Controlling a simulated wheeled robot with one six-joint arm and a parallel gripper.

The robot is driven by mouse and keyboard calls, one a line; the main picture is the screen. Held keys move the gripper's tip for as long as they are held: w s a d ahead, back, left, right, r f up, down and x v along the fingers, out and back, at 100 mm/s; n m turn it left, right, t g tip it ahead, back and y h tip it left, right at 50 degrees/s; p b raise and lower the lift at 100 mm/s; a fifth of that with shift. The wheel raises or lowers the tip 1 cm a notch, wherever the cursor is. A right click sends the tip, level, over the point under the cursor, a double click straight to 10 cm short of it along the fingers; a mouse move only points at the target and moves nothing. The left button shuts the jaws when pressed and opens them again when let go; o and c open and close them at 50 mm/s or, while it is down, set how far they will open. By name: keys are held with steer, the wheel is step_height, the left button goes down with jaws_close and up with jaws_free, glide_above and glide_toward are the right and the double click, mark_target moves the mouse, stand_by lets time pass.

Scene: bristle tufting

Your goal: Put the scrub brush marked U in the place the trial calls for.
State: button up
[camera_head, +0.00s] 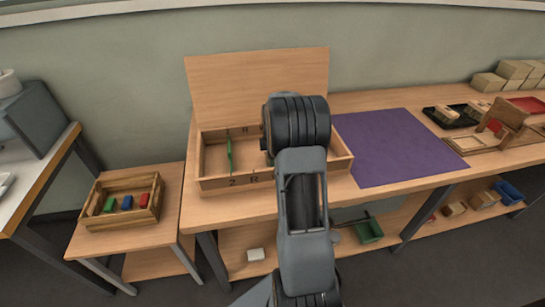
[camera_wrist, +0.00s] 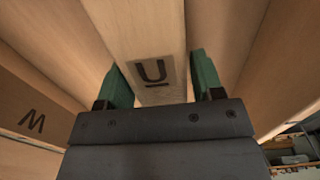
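The wooden block marked with an underlined U (camera_wrist: 153,72), the scrub brush's top as far as I can see, lies between my gripper's green fingers (camera_wrist: 160,80) in the wrist view. One finger stands close along each side of it; I cannot tell whether both press on it. Its bristles are hidden. A thin green upright piece (camera_head: 229,155) stands in the tray's left part.
Wooden surfaces flank the block in the wrist view; a W-marked panel (camera_wrist: 33,120) is at left. A purple mat (camera_head: 395,147) lies bare right of the tray. A crate (camera_head: 98,219) with coloured blocks stands left. A black tray (camera_head: 440,121) and wooden stand (camera_head: 508,115) are farther right.

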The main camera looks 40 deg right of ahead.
steer(key=shift+o, duration=1.1)
step_height(320, 180, up, 12)
steer(key=p, duration=0.1)
steer(key=s+a+r+m, duration=0.2)
steer(key=a+r+m, duration=0.1)
steer(key=a, duration=0.4)
steer(key=s+a+f+m+t, duration=0.2)
steer(key=s+a+m, duration=0.7)
steer(key=s+a, duration=0.6)
steer(key=a+t, duration=0.1)
steer(key=a, duration=0.1)
steer(key=shift+a+f+m, duration=0.3)
steer(key=shift+f+m, duration=0.05)
steer(key=shift+m, duration=0.05)
